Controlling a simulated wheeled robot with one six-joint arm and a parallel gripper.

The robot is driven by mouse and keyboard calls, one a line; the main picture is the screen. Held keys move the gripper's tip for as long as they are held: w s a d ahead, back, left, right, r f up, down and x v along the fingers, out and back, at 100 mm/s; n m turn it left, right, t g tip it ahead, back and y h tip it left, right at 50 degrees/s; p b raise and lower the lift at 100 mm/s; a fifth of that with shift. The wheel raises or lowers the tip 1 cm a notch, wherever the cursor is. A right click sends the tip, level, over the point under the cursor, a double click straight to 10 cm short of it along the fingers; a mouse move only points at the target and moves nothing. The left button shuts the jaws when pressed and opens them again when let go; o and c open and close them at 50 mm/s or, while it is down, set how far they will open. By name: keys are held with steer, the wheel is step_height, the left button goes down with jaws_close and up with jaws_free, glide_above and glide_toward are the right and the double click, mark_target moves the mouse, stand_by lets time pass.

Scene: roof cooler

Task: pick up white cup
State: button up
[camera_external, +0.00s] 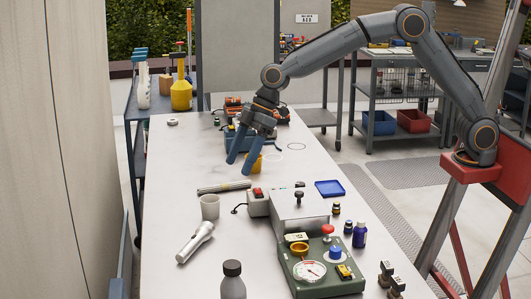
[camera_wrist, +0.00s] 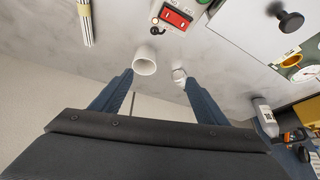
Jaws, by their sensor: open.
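The white cup (camera_external: 210,207) stands upright on the long light table, left of the grey switch box. In the wrist view the white cup (camera_wrist: 145,60) shows its open rim, just beyond the left finger's tip. My gripper (camera_external: 241,167) is open and empty, with blue fingers pointing down. It is above the table, farther back than the cup and a little right of it in the external view. In the wrist view my gripper (camera_wrist: 157,78) has its fingers spread wide, and they appear apart from the cup.
A white flashlight (camera_external: 195,242) lies in front of the cup. A bundle of rods (camera_external: 224,187) lies just behind it. The switch box (camera_external: 258,203) with a red switch is at its right. A green gauge box (camera_external: 318,268) and a dark-capped bottle (camera_external: 233,281) stand nearer the front.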

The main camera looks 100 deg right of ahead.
glide_above(213, 198)
steer(key=s, duration=0.2)
steer(key=f, duration=0.2)
steer(key=shift+n+t, duration=0.4)
steer(key=shift+w+a+f, duration=0.15)
steer(key=shift+a+f, duration=0.05)
steer(key=shift+f, duration=0.95)
steer(key=shift+w+a+f, duration=0.15)
steer(key=shift+f, duration=1.05)
steer(key=shift+w+a+f, duration=0.15)
steer(key=shift+a+f, duration=0.05)
steer(key=shift+f, duration=0.95)
steer(key=p+x, duration=0.2)
steer(key=x, duration=0.1)
steer(key=shift+a+f, duration=0.3)
steer(key=shift+f, duration=0.05)
steer(key=shift+w+a+f, duration=0.15)
steer(key=shift+w+f, duration=0.2)
steer(key=shift+f, duration=0.3)
steer(key=c, duration=1.1)
